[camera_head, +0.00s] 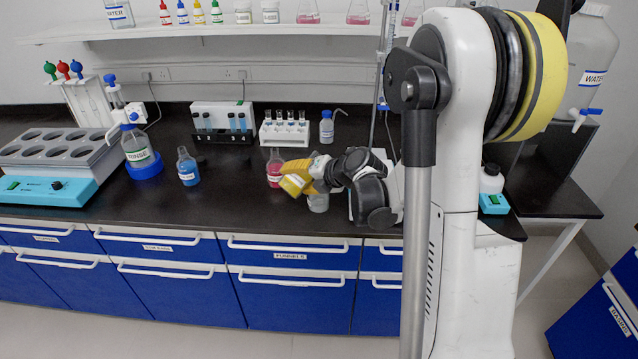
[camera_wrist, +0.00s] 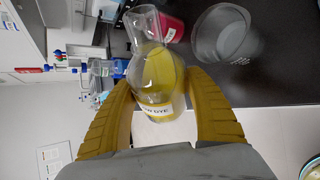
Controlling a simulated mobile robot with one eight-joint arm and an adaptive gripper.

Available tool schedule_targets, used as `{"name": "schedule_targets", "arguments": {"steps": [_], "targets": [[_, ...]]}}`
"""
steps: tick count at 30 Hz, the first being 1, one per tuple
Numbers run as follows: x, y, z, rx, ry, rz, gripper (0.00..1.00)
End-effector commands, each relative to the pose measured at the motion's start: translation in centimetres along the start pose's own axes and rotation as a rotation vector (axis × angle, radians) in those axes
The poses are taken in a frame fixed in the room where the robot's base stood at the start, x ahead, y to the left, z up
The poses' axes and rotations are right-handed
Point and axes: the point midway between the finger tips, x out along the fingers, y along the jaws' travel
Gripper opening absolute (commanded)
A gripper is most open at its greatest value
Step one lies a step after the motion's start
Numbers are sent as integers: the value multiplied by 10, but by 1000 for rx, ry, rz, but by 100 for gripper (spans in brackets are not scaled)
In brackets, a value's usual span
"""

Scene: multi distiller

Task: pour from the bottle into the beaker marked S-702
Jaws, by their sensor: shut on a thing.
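My gripper (camera_wrist: 156,82) is shut on a flask-shaped bottle (camera_wrist: 156,62) of yellow liquid, one yellow finger on each side. Its label is only partly readable, ending in "DYE". In the head view, my gripper (camera_head: 298,172) holds the bottle (camera_head: 292,187) tilted above the bench, near its front edge. A clear beaker (camera_wrist: 226,36) stands beside the bottle's neck in the wrist view and looks empty. In the head view the beaker (camera_head: 318,203) is just below and right of the bottle, partly hidden by my gripper. I cannot read any S-702 marking.
A bottle of red liquid (camera_head: 274,166) stands close behind the gripper; it shows in the wrist view too (camera_wrist: 175,27). A blue-liquid bottle (camera_head: 187,168) stands to the left. A white tube rack (camera_head: 285,132) is behind. The bench between the blue and red bottles is clear.

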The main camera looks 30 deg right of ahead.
Motion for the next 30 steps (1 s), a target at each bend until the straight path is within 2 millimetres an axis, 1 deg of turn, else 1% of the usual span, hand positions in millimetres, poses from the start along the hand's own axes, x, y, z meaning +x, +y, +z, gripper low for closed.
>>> {"name": "schedule_targets", "arguments": {"steps": [30], "targets": [[3, -4, -10, 52, 25, 21, 19]]}}
